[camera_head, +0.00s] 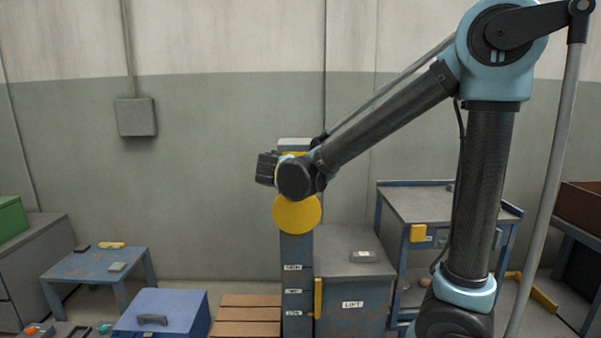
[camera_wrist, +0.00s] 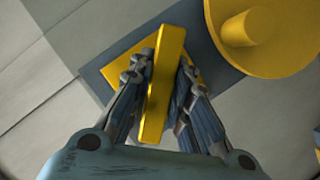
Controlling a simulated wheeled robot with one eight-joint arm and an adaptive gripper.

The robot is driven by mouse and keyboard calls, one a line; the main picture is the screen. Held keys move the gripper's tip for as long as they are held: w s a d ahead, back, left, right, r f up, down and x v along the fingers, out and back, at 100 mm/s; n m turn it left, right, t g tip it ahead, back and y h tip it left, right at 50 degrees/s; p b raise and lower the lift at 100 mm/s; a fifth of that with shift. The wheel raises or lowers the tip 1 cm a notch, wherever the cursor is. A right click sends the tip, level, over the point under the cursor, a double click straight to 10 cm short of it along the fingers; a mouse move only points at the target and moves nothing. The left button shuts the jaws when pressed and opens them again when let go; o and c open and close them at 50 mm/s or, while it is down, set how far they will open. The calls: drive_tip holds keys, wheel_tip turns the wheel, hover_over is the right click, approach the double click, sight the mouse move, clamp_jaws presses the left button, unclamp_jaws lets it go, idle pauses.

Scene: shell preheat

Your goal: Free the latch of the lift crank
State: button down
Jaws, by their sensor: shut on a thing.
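My gripper (camera_wrist: 159,82) is shut on a yellow bar (camera_wrist: 163,88), the latch, with one finger on each long side. The bar stands slightly tilted in the wrist view, with a yellow plate (camera_wrist: 192,71) behind it. A yellow disc (camera_wrist: 268,28) with a round knob, the crank, is beside it at upper right, apart from the fingers. In the head view the crank disc (camera_head: 297,214) hangs on the front of the blue lift column (camera_head: 297,262), just below my gripper (camera_head: 267,168). My wrist hides most of the latch there.
A grey cabinet (camera_head: 345,246) labelled LIFT adjoins the column. Wooden slats (camera_head: 247,314) and a blue box (camera_head: 160,313) stand at lower left. A small blue table (camera_head: 95,266) is farther left, a blue workbench (camera_head: 432,206) on the right.

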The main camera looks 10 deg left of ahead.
drive_tip(key=m+g+y, duration=0.1)
drive_tip(key=m+y, duration=0.1)
drive_tip(key=m, duration=0.1)
drive_tip(key=shift+m+g+y, duration=0.3)
drive_tip(key=shift+m+y, duration=0.6)
drive_tip(key=shift+m, duration=0.6)
drive_tip(key=c, duration=1.5)
unclamp_jaws()
drive_tip(key=shift+s, duration=0.1)
drive_tip(key=v, duration=1.1)
drive_tip(key=shift+s+d+r, duration=0.2)
drive_tip(key=shift+s, duration=0.05)
